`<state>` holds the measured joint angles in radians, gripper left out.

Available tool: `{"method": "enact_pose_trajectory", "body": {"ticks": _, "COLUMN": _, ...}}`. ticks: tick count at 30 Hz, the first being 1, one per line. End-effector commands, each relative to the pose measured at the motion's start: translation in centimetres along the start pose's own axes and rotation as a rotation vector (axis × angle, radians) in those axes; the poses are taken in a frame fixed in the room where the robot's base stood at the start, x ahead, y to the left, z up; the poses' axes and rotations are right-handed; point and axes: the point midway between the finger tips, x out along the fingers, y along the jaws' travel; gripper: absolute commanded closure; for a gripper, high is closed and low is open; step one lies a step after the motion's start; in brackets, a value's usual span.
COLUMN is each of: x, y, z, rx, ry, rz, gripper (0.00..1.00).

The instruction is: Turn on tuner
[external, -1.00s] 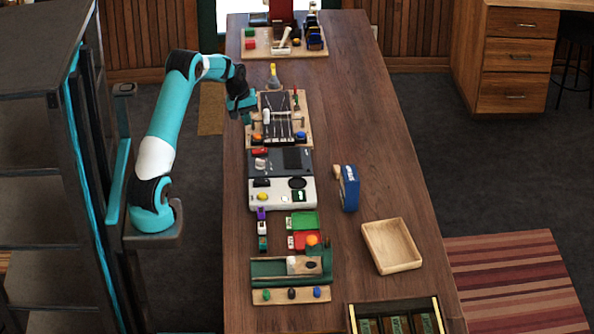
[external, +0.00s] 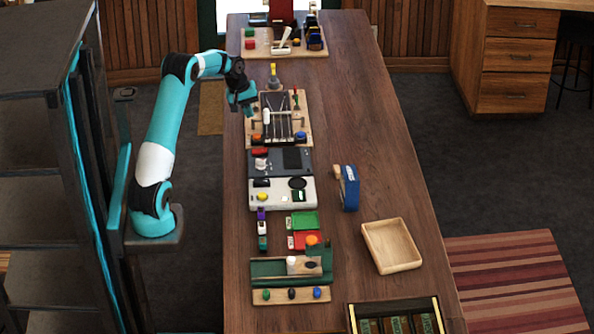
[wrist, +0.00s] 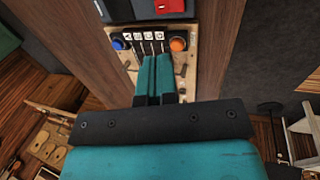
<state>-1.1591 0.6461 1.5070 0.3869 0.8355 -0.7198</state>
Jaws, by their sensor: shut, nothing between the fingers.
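A dark grey device with a screen (external: 291,159) and a red switch (external: 260,152) lies mid-bench; which device is the tuner is not labelled legibly. In the wrist view part of the grey device (wrist: 125,9) and the red switch (wrist: 170,6) show at the top edge. A white device (external: 270,203) with a yellow button and a black oval lies in front of it. My gripper (external: 247,111) is above the bench's left edge, beside a stringed wooden board (external: 305,107), behind the grey device. Its teal fingers (wrist: 156,62) are together and empty, over the board's strings.
The board has an orange button (external: 257,137) and a blue button (external: 300,135). A yellow-handled brush-like item (external: 273,72) stands behind it. A blue upright object (external: 350,188) and an empty wooden tray (external: 390,246) are to the right. The bench's right side is mostly clear.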

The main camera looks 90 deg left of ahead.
Motion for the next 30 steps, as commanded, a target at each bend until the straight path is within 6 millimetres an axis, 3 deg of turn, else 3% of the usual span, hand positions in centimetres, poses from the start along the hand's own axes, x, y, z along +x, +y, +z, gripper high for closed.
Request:
{"method": "enact_pose_trajectory", "body": {"ticks": 7, "x": 1.7, "y": 0.0, "z": 0.1, "rx": -0.001, "ry": -0.004, "rz": -0.002, "gripper": 1.00}}
{"method": "enact_pose_trajectory", "body": {"ticks": 21, "x": 10.9, "y": 0.1, "z": 0.1, "rx": 0.001, "ry": -0.005, "rz": -0.003, "gripper": 1.00}}
{"method": "enact_pose_trajectory", "body": {"ticks": 30, "x": 13.8, "y": 0.0, "z": 0.1, "rx": 0.000, "ry": -0.001, "rz": -0.002, "gripper": 1.00}}
